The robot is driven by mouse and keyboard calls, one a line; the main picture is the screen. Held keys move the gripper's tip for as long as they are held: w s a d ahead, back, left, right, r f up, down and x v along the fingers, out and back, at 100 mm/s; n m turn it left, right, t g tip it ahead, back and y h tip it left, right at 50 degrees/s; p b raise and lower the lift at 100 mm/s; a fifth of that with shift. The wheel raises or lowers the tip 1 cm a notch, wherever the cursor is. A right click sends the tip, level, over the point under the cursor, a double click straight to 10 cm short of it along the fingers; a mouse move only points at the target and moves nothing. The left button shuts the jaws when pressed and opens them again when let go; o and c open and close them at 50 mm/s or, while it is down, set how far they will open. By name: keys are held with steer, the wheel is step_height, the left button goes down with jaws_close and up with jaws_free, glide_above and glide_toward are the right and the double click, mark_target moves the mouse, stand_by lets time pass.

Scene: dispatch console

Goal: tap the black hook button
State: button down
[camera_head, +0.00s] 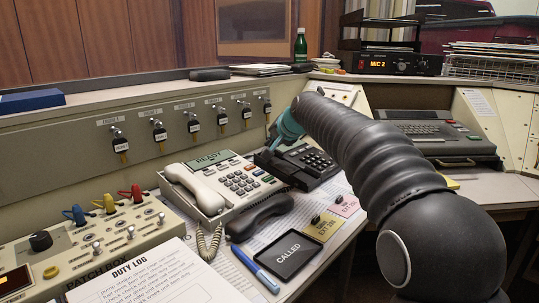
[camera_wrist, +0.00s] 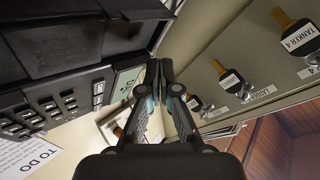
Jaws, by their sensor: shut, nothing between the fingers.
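The black phone base (camera_head: 312,162), with its keypad, sits on the desk right of the cream phone (camera_head: 207,200). Its black handset (camera_head: 262,215) lies off it, on the desk in front of the cream phone. My gripper (camera_head: 272,148) points down over the black phone's back left part, by the empty cradle. Its fingers are together and empty. I cannot tell whether the tips touch the phone. In the wrist view the gripper (camera_wrist: 158,66) is beside the dark phone body (camera_wrist: 55,40). The hook button itself is not clearly visible in either view.
A panel with several hanging keys (camera_head: 194,122) runs behind the phones, close to my fingers. A patch box (camera_head: 100,235), duty log (camera_head: 140,280) and CALLED tablet (camera_head: 288,255) lie in front.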

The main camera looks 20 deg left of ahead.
mark_target(273, 162)
steer(key=shift+s+d+r+p, duration=0.1)
steer(key=shift+d+r+p, duration=0.1)
steer(key=shift+r+p, duration=1.05)
steer(key=shift+r+b, duration=0.25)
steer(key=shift+b, duration=0.1)
